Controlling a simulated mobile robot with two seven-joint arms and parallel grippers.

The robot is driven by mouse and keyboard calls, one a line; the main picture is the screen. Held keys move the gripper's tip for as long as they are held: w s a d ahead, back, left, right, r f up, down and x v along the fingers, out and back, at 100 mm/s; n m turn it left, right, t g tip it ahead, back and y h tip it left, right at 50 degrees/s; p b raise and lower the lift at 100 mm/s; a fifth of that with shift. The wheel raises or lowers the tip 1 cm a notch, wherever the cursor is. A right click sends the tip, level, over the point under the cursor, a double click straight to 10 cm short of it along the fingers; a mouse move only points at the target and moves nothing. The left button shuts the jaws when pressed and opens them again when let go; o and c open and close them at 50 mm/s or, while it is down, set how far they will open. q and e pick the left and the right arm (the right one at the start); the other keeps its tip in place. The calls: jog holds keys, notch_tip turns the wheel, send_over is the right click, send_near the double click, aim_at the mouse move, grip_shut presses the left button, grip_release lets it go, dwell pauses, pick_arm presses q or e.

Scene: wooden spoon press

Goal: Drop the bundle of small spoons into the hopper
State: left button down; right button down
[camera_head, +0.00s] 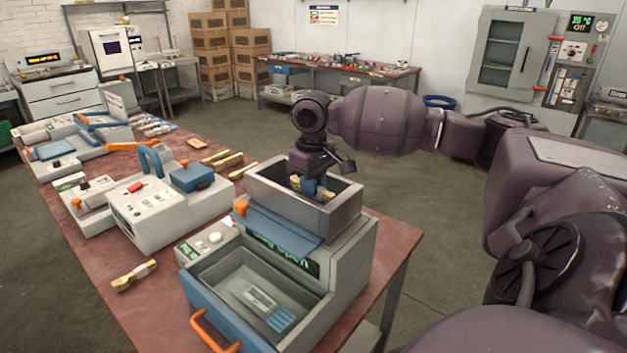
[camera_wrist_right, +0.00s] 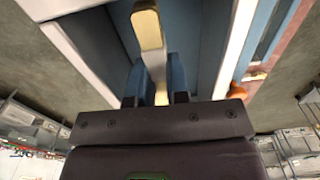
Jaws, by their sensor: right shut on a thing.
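The hopper (camera_head: 335,217) is an open grey metal box on top of the press (camera_head: 345,262). My right gripper (camera_head: 309,188) reaches down into its mouth from above. It is shut on the bundle of small spoons (camera_head: 325,196), a pale wooden bundle whose ends show on both sides of the blue fingers. In the right wrist view the bundle (camera_wrist_right: 149,30) sits between the fingers (camera_wrist_right: 160,78), with the hopper walls around it. Whether the bundle touches the hopper floor is hidden. My left gripper is not in view.
The press's blue-fronted drawer (camera_head: 215,318) with an orange handle stands open. Another bundle (camera_head: 134,275) lies on the red table (camera_head: 140,310) at left; several more (camera_head: 222,158) lie behind the press. Grey machines with orange levers fill the table's left side.

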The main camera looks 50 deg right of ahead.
jog(key=c, duration=1.1)
grip_release()
jog(key=shift+r, duration=0.1)
notch_tip(320, 180, up, 13)
